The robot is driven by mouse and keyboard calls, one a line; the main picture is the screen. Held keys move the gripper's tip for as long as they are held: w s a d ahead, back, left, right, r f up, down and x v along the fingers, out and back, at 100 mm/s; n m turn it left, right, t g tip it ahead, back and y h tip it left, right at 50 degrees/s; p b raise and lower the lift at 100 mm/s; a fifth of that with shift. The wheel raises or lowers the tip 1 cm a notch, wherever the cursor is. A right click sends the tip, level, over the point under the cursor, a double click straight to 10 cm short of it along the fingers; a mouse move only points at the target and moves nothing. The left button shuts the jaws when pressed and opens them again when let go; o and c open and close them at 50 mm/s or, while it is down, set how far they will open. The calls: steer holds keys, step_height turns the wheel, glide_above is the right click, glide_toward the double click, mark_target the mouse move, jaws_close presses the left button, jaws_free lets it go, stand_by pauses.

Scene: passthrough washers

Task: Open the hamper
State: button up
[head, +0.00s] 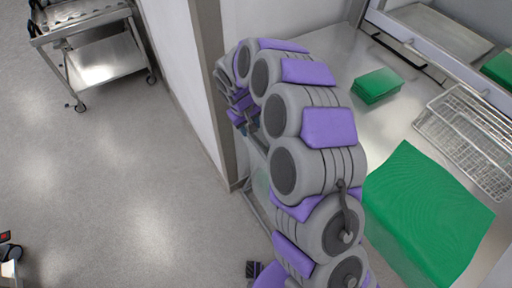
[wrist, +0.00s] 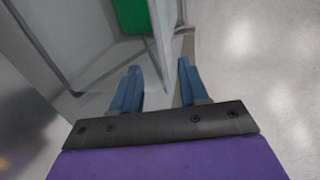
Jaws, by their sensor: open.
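My gripper (wrist: 158,67) is open, its two blue fingers apart with nothing gripped. In the head view my gripper (head: 250,124) is partly hidden by my own arm, which arches over to point down beside the wall end. A thin pale upright panel (wrist: 162,32) runs up between the fingers in the wrist view; I cannot tell whether they touch it. In the head view a metal-framed, see-through panel (head: 257,182) stands below the gripper. This may be part of the hamper, but no thing is clearly a hamper. A green thing (wrist: 129,15) shows behind the panel.
A steel counter (head: 345,50) on the right bears a small green box (head: 377,85), a large green block (head: 427,213) and a wire basket (head: 468,139). A wall post (head: 214,70) stands beside my arm. A steel cart (head: 103,59) is far left; grey floor (head: 120,190) is clear.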

glide_toward(259, 150)
steer(key=b+x, duration=0.2)
steer(key=x, duration=0.5)
steer(key=shift+w+a+f, duration=0.1)
steer(key=shift+w+f, duration=0.1)
steer(key=shift+f, duration=0.05)
steer(key=shift+d+f, duration=0.4)
steer(key=shift+d, duration=0.2)
steer(key=shift+a, duration=0.2)
steer(key=shift+a, duration=0.35)
steer(key=shift+c, duration=1)
steer(key=shift+d, duration=0.25)
jaws_close()
